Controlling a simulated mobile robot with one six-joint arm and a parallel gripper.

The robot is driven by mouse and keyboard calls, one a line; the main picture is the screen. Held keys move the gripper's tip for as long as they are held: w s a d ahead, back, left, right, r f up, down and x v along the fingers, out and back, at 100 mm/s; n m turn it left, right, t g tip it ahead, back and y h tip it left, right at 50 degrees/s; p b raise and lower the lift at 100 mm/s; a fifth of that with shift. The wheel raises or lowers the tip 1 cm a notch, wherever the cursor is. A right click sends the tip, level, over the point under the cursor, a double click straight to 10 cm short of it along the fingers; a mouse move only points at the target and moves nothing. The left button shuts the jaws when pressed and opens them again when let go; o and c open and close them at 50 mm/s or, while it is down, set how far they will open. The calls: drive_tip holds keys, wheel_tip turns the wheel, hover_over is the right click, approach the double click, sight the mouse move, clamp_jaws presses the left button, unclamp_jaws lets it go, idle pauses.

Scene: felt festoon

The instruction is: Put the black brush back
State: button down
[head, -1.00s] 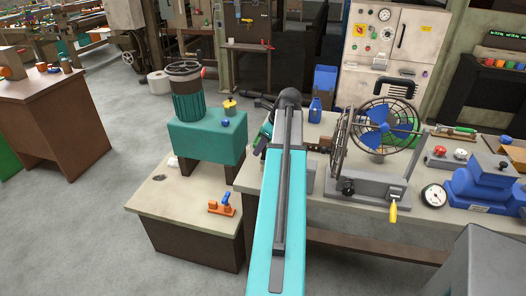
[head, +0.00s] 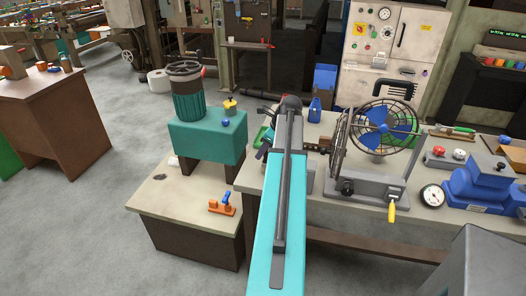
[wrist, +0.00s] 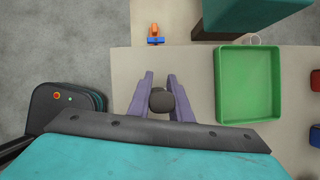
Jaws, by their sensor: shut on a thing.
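In the wrist view my gripper (wrist: 160,92) has its two purple fingers shut on a dark rounded thing (wrist: 162,101), seen end-on. I take it for the black brush; its full shape is hidden. It is over the pale bench top. A green tray (wrist: 218,90) lies on the bench to the right of the fingers, apart from them. In the head view my arm hides most of the gripper and what it holds; part of the green tray (head: 263,136) shows left of the arm.
A teal stand (head: 205,140) with a dark green motor (head: 188,100) stands left of the arm. An orange and blue piece (head: 222,208) lies in front of it. A blue-bladed fan (head: 384,127) and a blue bottle (head: 315,109) stand to the right. A yellow-handled tool (head: 391,212) is near the bench edge.

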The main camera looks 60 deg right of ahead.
drive_tip(key=shift+f, duration=0.45)
drive_tip(key=c, duration=1.6)
unclamp_jaws()
drive_tip(key=shift+b+v, duration=1.05)
drive_tip(key=shift+v, duration=5)
